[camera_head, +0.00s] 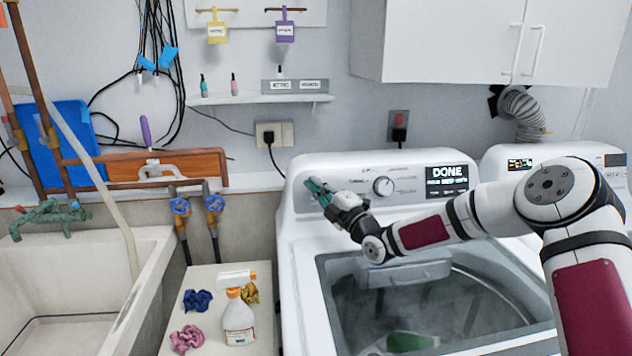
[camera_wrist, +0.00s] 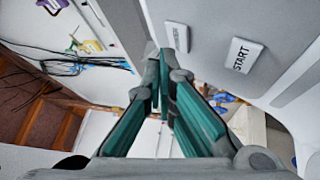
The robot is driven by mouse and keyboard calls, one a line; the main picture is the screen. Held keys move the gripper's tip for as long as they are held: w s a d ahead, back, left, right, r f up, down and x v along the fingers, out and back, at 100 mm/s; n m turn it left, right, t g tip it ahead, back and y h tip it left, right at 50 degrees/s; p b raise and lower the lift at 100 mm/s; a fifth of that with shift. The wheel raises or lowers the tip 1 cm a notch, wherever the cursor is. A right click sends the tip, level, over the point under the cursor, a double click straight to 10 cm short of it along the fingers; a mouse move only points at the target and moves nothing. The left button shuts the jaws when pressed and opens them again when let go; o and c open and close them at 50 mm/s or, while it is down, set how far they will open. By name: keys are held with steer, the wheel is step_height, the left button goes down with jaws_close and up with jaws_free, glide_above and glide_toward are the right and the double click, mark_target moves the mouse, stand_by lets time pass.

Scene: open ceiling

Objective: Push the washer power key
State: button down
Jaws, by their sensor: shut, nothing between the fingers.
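The white washer (camera_head: 425,162) stands at the centre right, with a control panel, a round knob (camera_head: 383,186) and a display reading DONE (camera_head: 447,180). My gripper (camera_head: 318,187) is at the panel's left end, its green fingers closed together and empty. In the wrist view, my fingertips (camera_wrist: 164,62) are close beside a small pale key (camera_wrist: 177,37) with a label too small to read surely, probably the power key. I cannot tell whether they touch it. A key marked START (camera_wrist: 243,55) lies to its right. In the head view, my gripper hides these keys.
The washer lid has a clear window (camera_head: 440,300). A second machine (camera_head: 545,152) stands at right. A sink (camera_head: 85,285) is at left. A spray bottle (camera_head: 238,318) and cloths (camera_head: 187,338) sit on a low white top. A shelf (camera_head: 260,99) hangs above.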

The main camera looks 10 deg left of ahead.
steer(key=shift+w+f, duration=0.1)
stand_by(0.3)
steer(key=shift+w+a+b, duration=0.15)
steer(key=shift+w+b, duration=0.2)
steer(key=shift+b, duration=0.15)
steer(key=shift+w+f, duration=0.1)
stand_by(0.4)
steer(key=shift+s+r+p, duration=0.2)
steer(key=shift+s+p, duration=0.1)
steer(key=shift+s, duration=0.25)
steer(key=s+d+r+p, duration=0.1)
steer(key=s+r+p, duration=0.1)
steer(key=s+p, duration=0.2)
steer(key=shift+s+d+p, duration=0.3)
steer(key=shift+s+d, duration=0.1)
steer(key=shift+s, duration=0.35)
